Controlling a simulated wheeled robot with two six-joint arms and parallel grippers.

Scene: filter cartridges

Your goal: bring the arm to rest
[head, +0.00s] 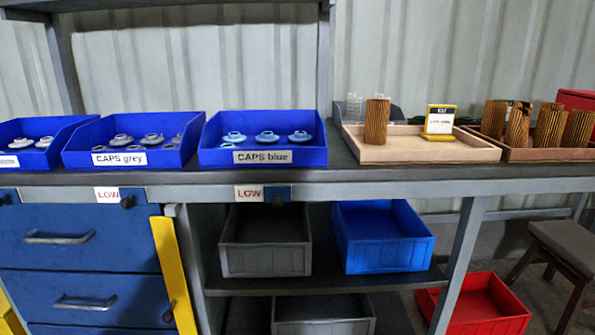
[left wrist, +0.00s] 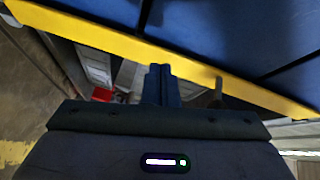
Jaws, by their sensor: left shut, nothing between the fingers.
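My left gripper (left wrist: 160,72) shows only in the left wrist view. Its two dark fingers are together at the middle of the picture, with nothing visible between them. Beyond the fingertips run a yellow edge strip (left wrist: 110,48) and blue panels (left wrist: 210,35), which look like the drawer cabinet. I cannot tell how far the fingers are from them. Neither arm shows in the head view, and my right gripper is in no view.
The workbench (head: 370,187) carries blue cap bins (head: 262,157), a light wooden tray (head: 420,153) with one pleated cartridge (head: 376,122), and a darker tray (head: 545,154) of cartridges. Below are a blue drawer cabinet (head: 85,270), shelf bins (head: 265,260) and a red bin (head: 482,325). A stool (head: 560,245) stands right.

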